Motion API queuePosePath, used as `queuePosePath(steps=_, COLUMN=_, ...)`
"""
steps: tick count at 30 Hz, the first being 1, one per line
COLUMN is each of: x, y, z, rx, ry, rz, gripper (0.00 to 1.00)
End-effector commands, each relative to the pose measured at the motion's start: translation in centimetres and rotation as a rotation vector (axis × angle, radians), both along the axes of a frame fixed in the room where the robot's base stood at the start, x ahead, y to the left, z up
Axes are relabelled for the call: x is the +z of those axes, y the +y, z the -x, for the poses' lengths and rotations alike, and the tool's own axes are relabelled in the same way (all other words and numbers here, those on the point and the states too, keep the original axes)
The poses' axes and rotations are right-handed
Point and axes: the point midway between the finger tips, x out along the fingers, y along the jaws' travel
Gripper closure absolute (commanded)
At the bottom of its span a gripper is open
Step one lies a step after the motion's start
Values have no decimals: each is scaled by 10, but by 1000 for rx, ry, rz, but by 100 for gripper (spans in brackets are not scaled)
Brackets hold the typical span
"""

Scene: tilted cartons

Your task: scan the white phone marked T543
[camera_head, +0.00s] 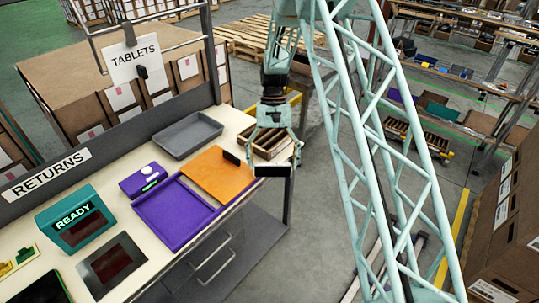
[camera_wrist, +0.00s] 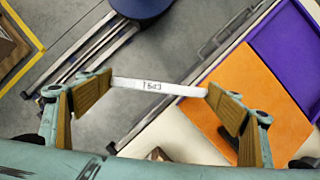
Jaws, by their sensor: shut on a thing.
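My gripper (camera_wrist: 160,95) is shut on a white phone (camera_wrist: 158,87), held by its two ends between the padded fingers. The phone shows as a thin white bar, edge-on, with a small dark marking that I cannot read surely. In the head view my gripper (camera_head: 273,158) hangs at the right end of the counter, past the orange panel. A teal station with a READY display (camera_head: 75,220) stands at the counter's left. A dark square plate (camera_head: 112,265) lies in front of it. I cannot tell which of these is the scanner.
An orange panel (camera_head: 215,173) and a purple tray (camera_head: 172,215) lie on the counter. Behind them are a grey tray (camera_head: 187,133) and a purple box with a white button (camera_head: 143,180). A small dark item (camera_head: 231,158) stands by the orange panel. Floor lies beyond the counter's edge.

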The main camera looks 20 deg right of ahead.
Motion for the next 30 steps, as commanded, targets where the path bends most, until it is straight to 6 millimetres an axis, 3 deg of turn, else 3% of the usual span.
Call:
queuePosePath(steps=3, x=0, y=0, z=15, rx=109, ry=2, rz=1, gripper=24)
queuePosePath(steps=10, x=-1, y=-3, z=31, rx=236, ry=1, rz=0, gripper=24)
queuePosePath(steps=30, x=-2, y=-3, z=33, rx=260, ry=0, rz=1, gripper=24)
